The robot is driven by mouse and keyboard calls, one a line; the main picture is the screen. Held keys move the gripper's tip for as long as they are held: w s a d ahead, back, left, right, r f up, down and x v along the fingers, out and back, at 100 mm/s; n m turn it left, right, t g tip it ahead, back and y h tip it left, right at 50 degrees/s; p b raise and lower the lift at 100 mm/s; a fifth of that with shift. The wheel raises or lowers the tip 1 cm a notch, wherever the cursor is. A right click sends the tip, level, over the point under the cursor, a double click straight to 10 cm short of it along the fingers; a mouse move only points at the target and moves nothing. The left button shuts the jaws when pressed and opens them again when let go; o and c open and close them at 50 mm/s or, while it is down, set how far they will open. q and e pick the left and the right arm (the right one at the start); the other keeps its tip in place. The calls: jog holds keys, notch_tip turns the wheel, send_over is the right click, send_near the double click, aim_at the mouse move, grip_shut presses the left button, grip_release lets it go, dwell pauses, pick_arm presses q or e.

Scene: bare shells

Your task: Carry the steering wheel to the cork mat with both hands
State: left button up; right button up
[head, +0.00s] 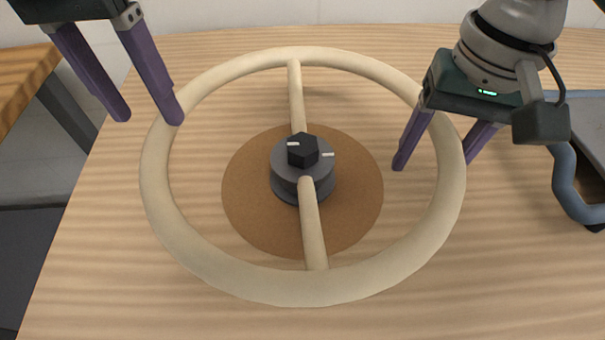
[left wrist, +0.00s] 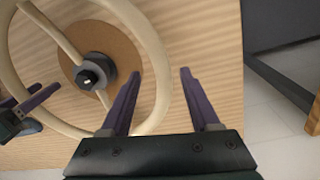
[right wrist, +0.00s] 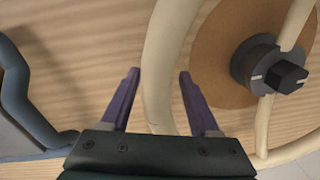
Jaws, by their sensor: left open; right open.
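The cream steering wheel (head: 302,285), with two spokes and a dark hub (head: 303,168), lies over the round brown cork mat (head: 245,205) on the wooden table. The mat shows inside the rim, under the hub. In the right wrist view the rim (right wrist: 160,85) runs between the open fingers (right wrist: 158,88).
A grey tray with a blue handle (head: 568,180) stands at the right on the table (head: 520,270). Another wooden-topped table (head: 22,80) stands at the far left, beyond a gap. The table front right is clear.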

pick_arm(q)
notch_tip(320, 180, up, 3)
jog(key=shift+a+f, duration=0.1)
jog(key=shift+f, duration=0.05)
jog(key=shift+r, duration=0.25)
pick_arm(e)
jog(key=shift+r, duration=0.1)
pick_arm(q)
jog(key=shift+r, duration=0.1)
pick_arm(e)
jog(key=shift+r, duration=0.3)
jog(key=r, duration=1.1)
jog(key=shift+s+d+r, duration=0.1)
jog(key=shift+d, duration=0.3)
jog(key=shift+a, duration=0.1)
